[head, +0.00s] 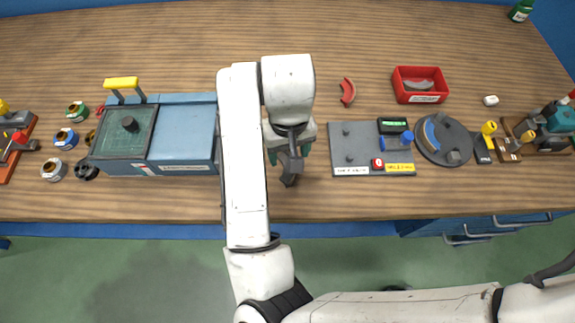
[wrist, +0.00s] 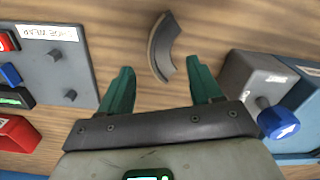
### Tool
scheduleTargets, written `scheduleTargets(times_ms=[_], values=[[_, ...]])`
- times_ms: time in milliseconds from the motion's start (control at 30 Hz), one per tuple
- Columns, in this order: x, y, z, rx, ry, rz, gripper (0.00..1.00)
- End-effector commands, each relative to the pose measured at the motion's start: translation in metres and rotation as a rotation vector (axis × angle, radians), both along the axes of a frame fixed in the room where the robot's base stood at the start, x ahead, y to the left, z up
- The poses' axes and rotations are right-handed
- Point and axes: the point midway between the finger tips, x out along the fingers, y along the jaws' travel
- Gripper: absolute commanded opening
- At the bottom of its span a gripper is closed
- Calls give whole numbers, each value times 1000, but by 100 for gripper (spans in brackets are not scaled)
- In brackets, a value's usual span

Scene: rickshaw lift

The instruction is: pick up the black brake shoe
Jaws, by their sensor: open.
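The black brake shoe (wrist: 160,46) is a dark grey curved piece with a brownish edge. It lies on the wooden bench at the top middle of the wrist view. My gripper (wrist: 166,76) is open and empty, with its two green fingers apart. The shoe lies beyond the fingertips, with its lower end just ahead of the gap between them. In the head view my gripper (head: 288,156) is over the bench between the blue box and the grey panel. The shoe cannot be told apart from my gripper there.
The blue box (head: 186,135) stands left of my gripper, the grey panel (head: 350,146) right. A red curved piece (head: 347,92) lies behind. A red bin (head: 420,86) holds a grey piece. A round plate (head: 443,140) stands farther right. The bench's front edge is close.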

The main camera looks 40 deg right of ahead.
Motion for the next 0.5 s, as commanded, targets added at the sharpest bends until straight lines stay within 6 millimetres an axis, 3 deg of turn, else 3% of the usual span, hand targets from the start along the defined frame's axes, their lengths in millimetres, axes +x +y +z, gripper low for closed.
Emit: scheduleTargets(times_ms=[200, 500], values=[[-1, 2, -27, 2, 2, 1, 64], [-1, 2, -32, 2, 0, -1, 64]])
